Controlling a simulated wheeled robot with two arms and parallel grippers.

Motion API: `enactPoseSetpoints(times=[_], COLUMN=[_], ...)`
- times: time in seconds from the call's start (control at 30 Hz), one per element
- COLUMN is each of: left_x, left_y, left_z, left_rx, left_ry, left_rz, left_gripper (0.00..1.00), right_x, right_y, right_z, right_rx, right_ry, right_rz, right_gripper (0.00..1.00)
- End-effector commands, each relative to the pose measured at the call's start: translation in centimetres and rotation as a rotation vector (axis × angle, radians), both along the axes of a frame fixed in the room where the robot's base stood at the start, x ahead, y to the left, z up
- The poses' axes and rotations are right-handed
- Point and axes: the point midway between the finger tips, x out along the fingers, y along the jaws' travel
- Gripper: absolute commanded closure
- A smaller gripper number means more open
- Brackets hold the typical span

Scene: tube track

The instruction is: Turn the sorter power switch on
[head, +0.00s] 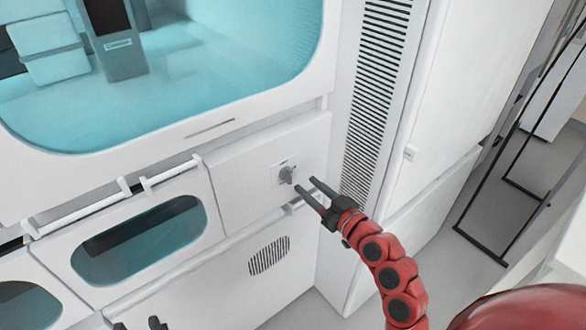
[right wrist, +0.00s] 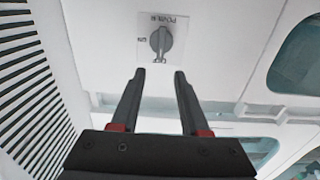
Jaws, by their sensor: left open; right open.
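The sorter power switch (head: 286,174) is a grey rotary knob on a small light plate on the white machine front. In the right wrist view the knob (right wrist: 161,40) appears upside down, with its grip bar running roughly up and down and small lettering beside it. My right gripper (head: 304,184) is open and empty, just right of and below the knob in the head view. In the right wrist view its fingertips (right wrist: 159,74) are spread, pointing at the knob and apart from it. Only the dark fingertips of my left gripper (head: 138,325) show at the bottom edge.
A large teal window (head: 190,85) lies above the switch panel. A white handle rail (head: 90,208) and a drawer with a teal window (head: 140,240) are to the left. A slatted vent (head: 375,90) stands to the right. Open floor (head: 480,210) shows at far right.

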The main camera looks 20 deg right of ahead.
Motion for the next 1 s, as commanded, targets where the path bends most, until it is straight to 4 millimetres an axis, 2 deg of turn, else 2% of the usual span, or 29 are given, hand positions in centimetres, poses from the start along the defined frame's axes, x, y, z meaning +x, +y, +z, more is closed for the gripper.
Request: enactPoseSetpoints(times=[0.2,0.33,0.5,0.77,1.0], left_x=[0.0,0.0,0.0,0.0,0.0], left_y=[0.0,0.0,0.0,0.0,0.0], left_z=[1.4,1.7,1.9,1.8,1.8], left_rx=[0.0,0.0,0.0,0.0,0.0], left_ry=[0.0,0.0,0.0,0.0,0.0], left_rz=[0.0,0.0,0.0,0.0,0.0], left_gripper=[0.5,0.5,0.5,0.5,0.5], right_x=[4.2,5.8,6.7,6.8,6.8], right_y=[1.7,2.2,2.5,2.5,2.5], right_z=[0.3,0.1,0.1,0.0,0.0], right_rx=[-0.001,0.0,-0.002,-0.002,-0.001], right_ry=[-0.001,0.002,-0.001,-0.001,0.0], right_rz=[0.003,0.002,0.0,-0.001,-0.001], right_gripper=[0.55,0.55,0.55,0.55,0.98])
